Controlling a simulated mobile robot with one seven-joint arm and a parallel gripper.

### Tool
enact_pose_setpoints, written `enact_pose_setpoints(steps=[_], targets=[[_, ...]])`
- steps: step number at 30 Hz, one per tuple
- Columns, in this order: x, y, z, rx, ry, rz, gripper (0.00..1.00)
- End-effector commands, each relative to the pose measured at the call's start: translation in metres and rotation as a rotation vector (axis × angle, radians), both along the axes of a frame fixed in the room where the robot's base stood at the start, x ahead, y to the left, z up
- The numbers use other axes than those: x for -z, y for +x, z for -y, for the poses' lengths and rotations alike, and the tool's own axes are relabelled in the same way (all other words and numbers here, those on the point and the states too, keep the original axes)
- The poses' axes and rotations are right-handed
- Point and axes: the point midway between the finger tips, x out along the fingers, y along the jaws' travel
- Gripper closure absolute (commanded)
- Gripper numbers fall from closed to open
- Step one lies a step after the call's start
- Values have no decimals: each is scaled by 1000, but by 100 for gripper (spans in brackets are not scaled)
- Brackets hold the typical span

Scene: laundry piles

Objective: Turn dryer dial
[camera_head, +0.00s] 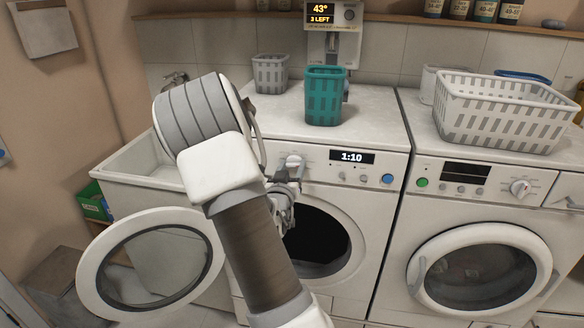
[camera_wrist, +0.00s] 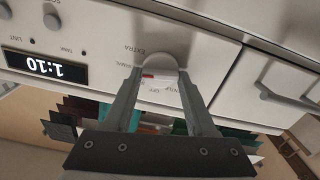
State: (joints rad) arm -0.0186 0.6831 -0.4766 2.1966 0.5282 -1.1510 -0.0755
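The dryer with the 1:10 display (camera_head: 352,157) stands in the middle of the head view. Its white round dial (camera_head: 293,161) is on the panel left of the display. In the wrist view, seen upside down, the dial (camera_wrist: 160,68) has a small red mark and printed settings around it. My gripper (camera_head: 287,182) is at the panel by the dial. In the wrist view its open fingers (camera_wrist: 160,74) lie on either side of the dial. I cannot tell whether they touch it.
The dryer's round door (camera_head: 150,264) hangs open at the left. A teal basket (camera_head: 325,95) and a grey basket (camera_head: 270,74) stand on top. A second machine (camera_head: 478,265) with a white basket (camera_head: 500,112) is at the right. A sink (camera_head: 140,163) is left.

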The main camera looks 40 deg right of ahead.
Motion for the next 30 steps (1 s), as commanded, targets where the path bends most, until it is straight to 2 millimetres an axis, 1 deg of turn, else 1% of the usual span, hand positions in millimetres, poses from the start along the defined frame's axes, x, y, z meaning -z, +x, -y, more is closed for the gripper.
enact_pose_setpoints(steps=[1,5,6,8,15,20,30], targets=[[0,0,0,0,0,0,56],[0,0,0,0,0,0,80],[0,0,0,0,0,0,87],[0,0,0,0,0,0,98],[0,0,0,0,-12,-13,99],[0,0,-1,0,-52,-58,99],[1,2,-2,-2,-227,-263,99]])
